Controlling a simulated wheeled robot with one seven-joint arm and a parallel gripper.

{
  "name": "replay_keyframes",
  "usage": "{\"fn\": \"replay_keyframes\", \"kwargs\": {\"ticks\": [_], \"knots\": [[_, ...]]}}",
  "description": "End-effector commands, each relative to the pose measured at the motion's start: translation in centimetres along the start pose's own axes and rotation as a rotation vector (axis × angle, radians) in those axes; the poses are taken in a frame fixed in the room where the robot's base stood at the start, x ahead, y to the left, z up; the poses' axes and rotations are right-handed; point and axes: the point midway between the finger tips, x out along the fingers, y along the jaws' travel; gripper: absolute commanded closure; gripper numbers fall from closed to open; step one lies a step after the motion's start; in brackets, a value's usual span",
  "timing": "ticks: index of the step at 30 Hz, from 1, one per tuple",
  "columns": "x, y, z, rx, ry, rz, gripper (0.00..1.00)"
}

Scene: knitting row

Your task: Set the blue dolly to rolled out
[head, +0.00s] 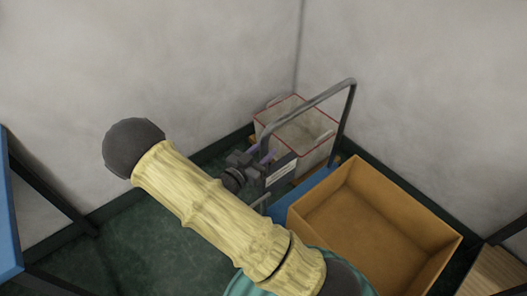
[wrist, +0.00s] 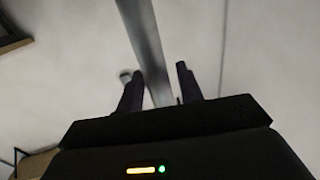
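The blue dolly (head: 309,190) stands in the room corner, its blue deck partly hidden under an orange-brown box and behind my arm. Its grey tube handle (head: 316,98) rises at the back left of the box. My gripper (head: 265,153) is at the left upright of this handle. In the wrist view the handle bar (wrist: 146,45) runs between the two dark fingers of my gripper (wrist: 159,72). The fingers are apart, with a gap on the bar's right side and the bar close to the left finger. I cannot tell whether they touch.
The open orange-brown box (head: 375,225) sits over the deck. A whitish bin with red edging (head: 297,128) stands behind the handle by the walls. A blue-topped table (head: 8,215) with dark legs is at the left edge. Dark green floor (head: 125,240) is clear left of my arm.

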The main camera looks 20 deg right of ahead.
Motion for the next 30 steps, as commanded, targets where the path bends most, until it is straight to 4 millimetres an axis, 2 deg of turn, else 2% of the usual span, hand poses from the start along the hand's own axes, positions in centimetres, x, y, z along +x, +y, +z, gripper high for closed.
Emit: {"fn": "replay_keyframes", "kwargs": {"ticks": [9, 14, 20, 30], "knots": [[0.0, 0.1, 0.0, -0.001, -0.001, 0.002, 0.57], [-0.9, 0.0, 0.1, 0.000, -0.001, 0.001, 0.57], [-4.1, 0.0, 0.1, -0.001, -0.002, -0.002, 0.57], [-10.9, -0.1, 0.1, 0.000, -0.002, -0.003, 0.57]]}}
